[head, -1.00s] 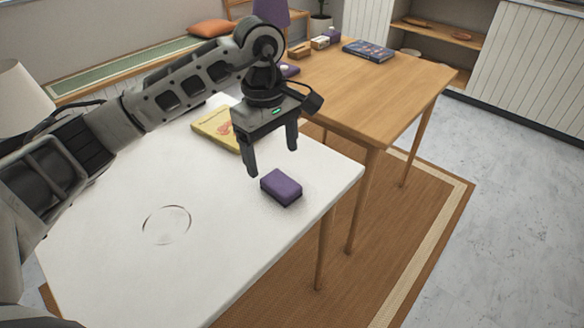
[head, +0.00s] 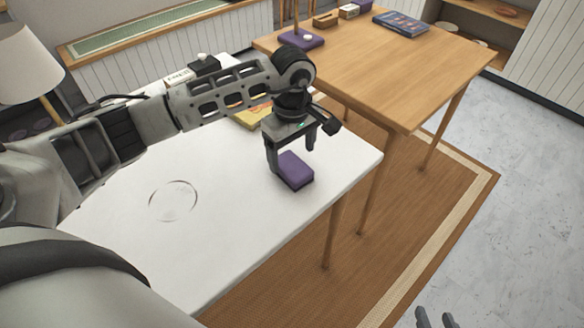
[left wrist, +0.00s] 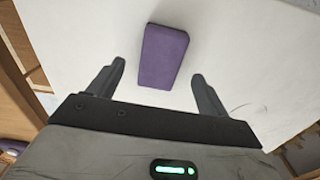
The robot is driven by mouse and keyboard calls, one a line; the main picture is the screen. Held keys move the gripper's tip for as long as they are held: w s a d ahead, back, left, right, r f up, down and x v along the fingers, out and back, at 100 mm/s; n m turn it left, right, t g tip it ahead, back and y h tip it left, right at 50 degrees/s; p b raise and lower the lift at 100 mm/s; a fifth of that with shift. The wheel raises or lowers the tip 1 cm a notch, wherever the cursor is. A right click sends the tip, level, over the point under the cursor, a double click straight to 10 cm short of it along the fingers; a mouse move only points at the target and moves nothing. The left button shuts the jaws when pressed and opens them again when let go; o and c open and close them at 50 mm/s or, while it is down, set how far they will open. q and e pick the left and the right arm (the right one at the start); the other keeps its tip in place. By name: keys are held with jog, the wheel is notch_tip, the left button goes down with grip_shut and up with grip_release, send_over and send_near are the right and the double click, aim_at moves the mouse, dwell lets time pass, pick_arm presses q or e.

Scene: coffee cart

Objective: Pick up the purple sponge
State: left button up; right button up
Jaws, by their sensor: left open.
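The purple sponge (head: 296,171) lies flat on the white table (head: 240,205), near its right edge. My left gripper (head: 290,158) is open and empty, just behind and above the sponge in the head view. In the left wrist view the sponge (left wrist: 164,56) lies beyond and roughly between the two fingertips of the left gripper (left wrist: 158,75), with white table around it. I cannot tell the exact height of the fingers above the table. The tips of my right gripper (head: 436,318) show at the bottom edge of the head view.
A yellow book (head: 252,117) lies behind the left gripper, partly hidden by the arm. A wooden table (head: 400,85) stands behind to the right, with a blue book (head: 401,23) and a purple item (head: 300,39). The front of the white table is clear.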

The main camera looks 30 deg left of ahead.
aim_at(292, 165)
pick_arm(q)
notch_tip(292, 165, down, 5)
jog(key=shift+r, duration=0.2)
jog(key=shift+c, duration=0.4)
jog(key=c, duration=1)
jog(key=shift+o, duration=0.2)
jog(key=shift+r, duration=0.1)
jog(key=shift+r, duration=0.5)
jog(key=s+d+r+b, duration=0.1)
jog(key=s+d+r, duration=0.8)
jog(key=r, duration=0.3)
jog(key=shift+d, duration=0.75)
